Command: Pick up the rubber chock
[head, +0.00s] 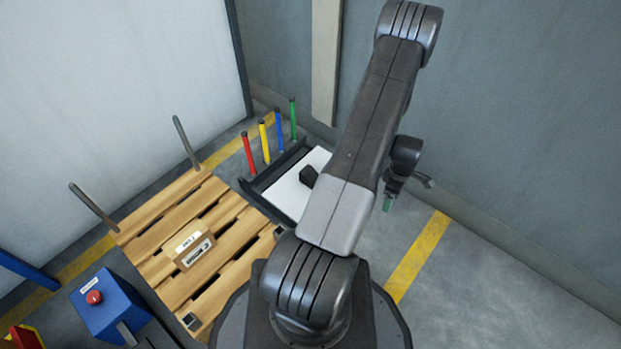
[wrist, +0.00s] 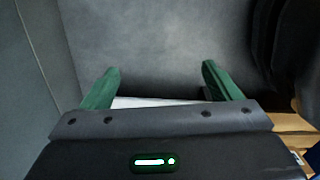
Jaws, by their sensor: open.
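A small black block, which looks like the rubber chock (head: 309,176), lies on a white sheet (head: 287,193) in a dark-edged tray, left of my arm in the head view. My arm covers part of the tray's right side. My gripper (head: 387,204) hangs to the right of the tray, apart from the block. In the wrist view my gripper (wrist: 160,68) has its two green fingers spread, with nothing between them. That view shows grey floor, a dark tray edge and a strip of white sheet; I cannot make out the chock there.
Red, yellow, blue and green posts (head: 278,130) stand along the tray's back. A wooden pallet (head: 160,228) with a carton (head: 192,246) and two metal uprights is at the left. A blue box (head: 108,305) with a red button stands front left. Floor at the right is clear.

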